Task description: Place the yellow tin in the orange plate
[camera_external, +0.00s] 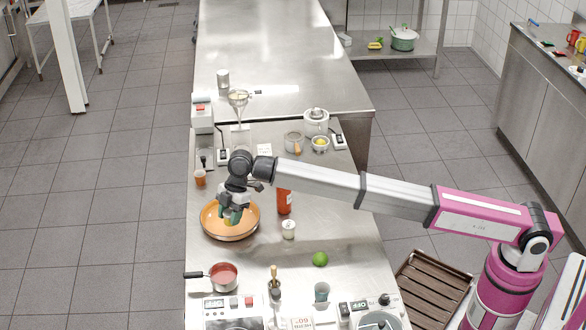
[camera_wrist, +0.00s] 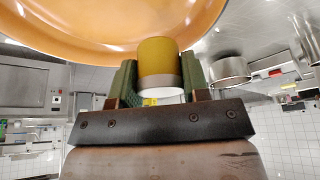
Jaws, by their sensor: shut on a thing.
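The yellow tin (camera_wrist: 160,64) is between the two green fingers of my gripper (camera_wrist: 158,82) in the wrist view, with its pale end toward the camera. My gripper (camera_external: 231,216) is shut on it. In the external view the gripper points down over the orange plate (camera_external: 212,228), and a little yellow shows between the fingers. The orange plate also fills the top of the wrist view (camera_wrist: 60,25). I cannot tell whether the tin touches the plate.
A red bottle (camera_external: 285,202) and a small white jar (camera_external: 289,229) stand right of the plate. An orange cup (camera_external: 200,178) is behind it. A saucepan (camera_external: 222,275) is in front, and a green lime (camera_external: 320,259) lies front right. The counter between them is clear.

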